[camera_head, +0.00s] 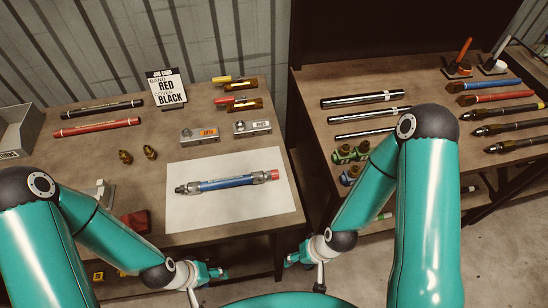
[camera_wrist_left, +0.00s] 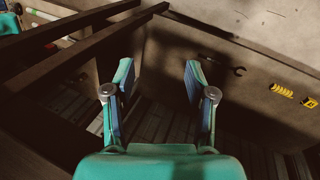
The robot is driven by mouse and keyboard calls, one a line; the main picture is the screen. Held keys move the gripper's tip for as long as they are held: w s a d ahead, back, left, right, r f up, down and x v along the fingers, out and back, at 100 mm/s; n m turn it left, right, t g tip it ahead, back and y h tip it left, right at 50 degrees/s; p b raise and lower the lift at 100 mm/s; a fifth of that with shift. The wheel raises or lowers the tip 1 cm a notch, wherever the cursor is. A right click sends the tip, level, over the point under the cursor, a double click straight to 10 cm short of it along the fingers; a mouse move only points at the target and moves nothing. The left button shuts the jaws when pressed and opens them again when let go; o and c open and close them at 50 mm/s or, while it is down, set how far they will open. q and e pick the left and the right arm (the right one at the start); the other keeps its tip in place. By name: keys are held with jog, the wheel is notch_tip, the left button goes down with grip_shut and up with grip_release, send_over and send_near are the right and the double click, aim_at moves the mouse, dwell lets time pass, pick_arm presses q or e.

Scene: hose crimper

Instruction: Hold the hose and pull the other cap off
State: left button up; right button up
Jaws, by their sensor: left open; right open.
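A blue hose (camera_head: 228,182) with metal fittings at both ends lies on a white sheet on the left table. A red cap (camera_head: 273,175) sits on its right end. Its left end (camera_head: 184,188) shows grey metal and no red cap. My left gripper (camera_head: 215,272) is below the table's front edge, apart from the hose. The left wrist view shows its two fingers (camera_wrist_left: 158,82) spread with nothing between them. My right gripper (camera_head: 293,260) is low in front of the gap between the tables, empty and apart from the hose.
The white sheet (camera_head: 200,217) has free room around the hose. Behind it stand two metal blocks (camera_head: 199,135) and a job card (camera_head: 165,88). Black and red hoses (camera_head: 97,128) lie at left. The right table (camera_head: 345,75) holds metal rods and several fittings.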

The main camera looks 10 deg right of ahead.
pick_arm(q)
notch_tip(320, 180, up, 3)
jog(key=shift+f+p, duration=0.1)
jog(key=shift+p, duration=0.4)
